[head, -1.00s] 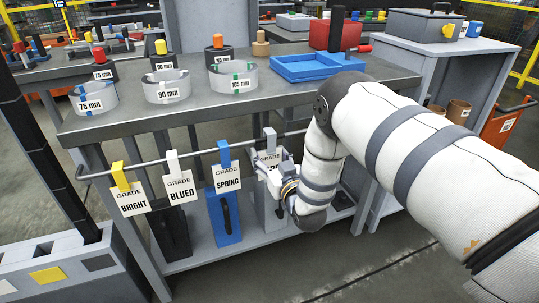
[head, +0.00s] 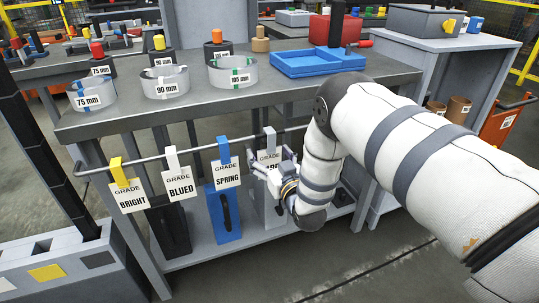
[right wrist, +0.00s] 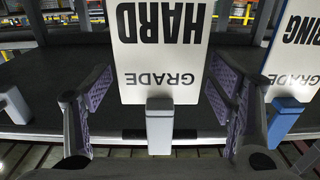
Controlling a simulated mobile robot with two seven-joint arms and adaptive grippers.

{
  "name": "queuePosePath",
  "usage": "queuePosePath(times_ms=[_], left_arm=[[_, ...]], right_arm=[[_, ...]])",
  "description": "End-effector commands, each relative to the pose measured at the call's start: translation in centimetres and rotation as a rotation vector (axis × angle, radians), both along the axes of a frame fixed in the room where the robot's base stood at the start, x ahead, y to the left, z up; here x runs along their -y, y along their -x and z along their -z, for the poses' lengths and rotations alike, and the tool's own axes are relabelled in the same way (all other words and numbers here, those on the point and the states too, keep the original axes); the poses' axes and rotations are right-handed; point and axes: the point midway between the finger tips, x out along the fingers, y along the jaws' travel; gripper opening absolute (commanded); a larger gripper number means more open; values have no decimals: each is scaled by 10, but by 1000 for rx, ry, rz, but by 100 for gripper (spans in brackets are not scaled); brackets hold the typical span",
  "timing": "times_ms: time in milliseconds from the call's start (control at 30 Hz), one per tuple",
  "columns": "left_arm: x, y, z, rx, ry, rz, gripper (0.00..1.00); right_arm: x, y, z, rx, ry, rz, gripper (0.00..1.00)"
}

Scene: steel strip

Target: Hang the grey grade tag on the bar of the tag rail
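The grey grade tag is a white card reading HARD with a grey clip (head: 270,139). In the head view its clip sits at the bar of the tag rail (head: 205,149), right of the SPRING tag, and the card hangs below, partly covered by my right gripper (head: 273,166). In the right wrist view the HARD card (right wrist: 160,50) and its grey clip (right wrist: 160,126) appear upside down between my spread fingers. The fingers stand apart on both sides with clear gaps to the clip. My left gripper is not in view.
The BRIGHT tag (head: 129,197), BLUED tag (head: 180,186) and SPRING tag (head: 227,175) hang along the same bar to the left. Above is a grey bench top (head: 130,115) with ring gauges and a blue tray (head: 318,64). Floor in front is clear.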

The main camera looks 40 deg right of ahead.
Motion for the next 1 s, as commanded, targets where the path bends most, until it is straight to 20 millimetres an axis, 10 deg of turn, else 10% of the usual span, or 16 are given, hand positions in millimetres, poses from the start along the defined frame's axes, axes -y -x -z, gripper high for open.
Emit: queuePosePath(times_ms=[333, 700, 1000], left_arm=[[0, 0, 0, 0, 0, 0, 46], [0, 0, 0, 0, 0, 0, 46], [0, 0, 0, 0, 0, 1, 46]], right_arm=[[-1, 5, 0, -2, 0, 0, 80], [-22, 93, 0, -5, -1, 0, 80], [-28, 118, -1, 0, 0, 0, 80]])
